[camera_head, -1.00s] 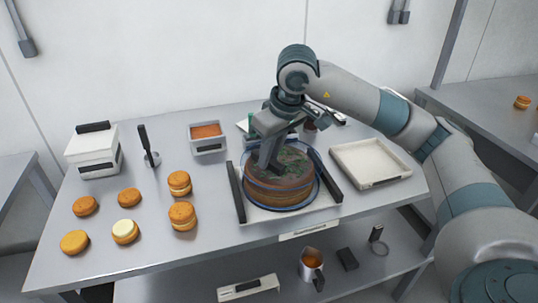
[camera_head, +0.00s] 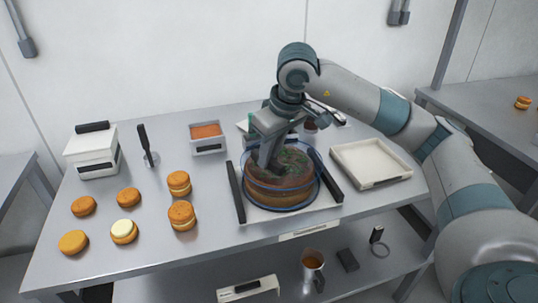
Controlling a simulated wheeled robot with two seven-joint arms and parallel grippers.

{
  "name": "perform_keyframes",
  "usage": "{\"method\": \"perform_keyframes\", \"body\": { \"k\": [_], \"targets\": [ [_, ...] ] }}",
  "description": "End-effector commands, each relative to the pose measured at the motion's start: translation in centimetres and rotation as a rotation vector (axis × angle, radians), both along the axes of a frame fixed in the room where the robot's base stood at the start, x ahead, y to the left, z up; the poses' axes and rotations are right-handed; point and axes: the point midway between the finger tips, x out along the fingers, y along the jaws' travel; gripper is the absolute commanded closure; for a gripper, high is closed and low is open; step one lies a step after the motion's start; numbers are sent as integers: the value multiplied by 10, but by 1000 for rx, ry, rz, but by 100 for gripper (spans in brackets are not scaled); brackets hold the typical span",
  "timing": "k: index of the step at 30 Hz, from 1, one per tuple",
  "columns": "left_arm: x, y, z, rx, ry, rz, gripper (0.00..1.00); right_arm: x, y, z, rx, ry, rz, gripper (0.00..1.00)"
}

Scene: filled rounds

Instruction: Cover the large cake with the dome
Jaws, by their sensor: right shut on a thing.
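The large cake (camera_head: 280,193) is a brown layered cake on a white tray (camera_head: 262,217) with dark side handles, at the middle of the table. The clear dome (camera_head: 318,190) with a blue rim is around the cake; its rim shows low around the cake's base. Whether the rim touches the tray cannot be told. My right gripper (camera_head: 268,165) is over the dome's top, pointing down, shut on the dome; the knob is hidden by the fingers. My left gripper is not in view.
Several small round cakes (camera_head: 181,215) lie at the left. A white box (camera_head: 93,152), a spatula (camera_head: 149,150) and a container of orange filling (camera_head: 207,137) stand behind. An empty white tray (camera_head: 370,163) lies right of the cake. A lower shelf holds a jug (camera_head: 312,262).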

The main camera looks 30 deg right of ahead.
Motion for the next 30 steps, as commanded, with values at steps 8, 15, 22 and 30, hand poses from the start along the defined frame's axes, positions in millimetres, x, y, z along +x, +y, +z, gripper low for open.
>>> {"method": "perform_keyframes", "body": {
  "k": [8, 15, 22, 30],
  "targets": [
    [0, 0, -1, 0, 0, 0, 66, 0, 0, 0, 0, -1, 0, 100],
    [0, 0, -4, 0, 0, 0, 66, 0, 0, -2, 0, -1, 0, 100],
    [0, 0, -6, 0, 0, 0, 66, 0, 0, -3, 0, -1, 0, 100],
    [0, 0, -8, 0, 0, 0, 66, 0, 0, -4, 0, -1, 0, 83]
  ]
}}
